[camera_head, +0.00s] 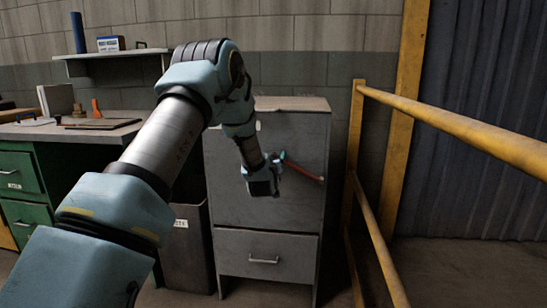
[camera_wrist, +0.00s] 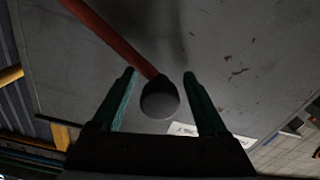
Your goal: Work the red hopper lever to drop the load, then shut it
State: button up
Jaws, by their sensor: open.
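The grey hopper cabinet (camera_head: 225,205) stands upright in the middle of the head view. Its red lever (camera_head: 305,171) slopes down to the right across the upper front. In the wrist view the red lever (camera_wrist: 112,37) runs from the upper left to a dark round knob (camera_wrist: 160,100). My gripper (camera_head: 279,160) is at the lever's upper left end. In the wrist view my open gripper (camera_wrist: 160,76) has one green finger on each side of the knob, with gaps showing. The knob is hard to make out in the head view.
A drawer with a handle (camera_head: 263,260) is below the lever panel. A yellow rail (camera_head: 455,122) stands close on the right. A green workbench (camera_head: 20,172) and a dark bin (camera_head: 188,250) are on the left. A wall shelf (camera_head: 110,54) is behind.

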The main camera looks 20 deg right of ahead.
jog(key=shift+w, duration=0.15)
jog(key=shift+f, duration=0.1)
grip_shut()
jog(key=shift+a, duration=0.1)
dwell(0.4)
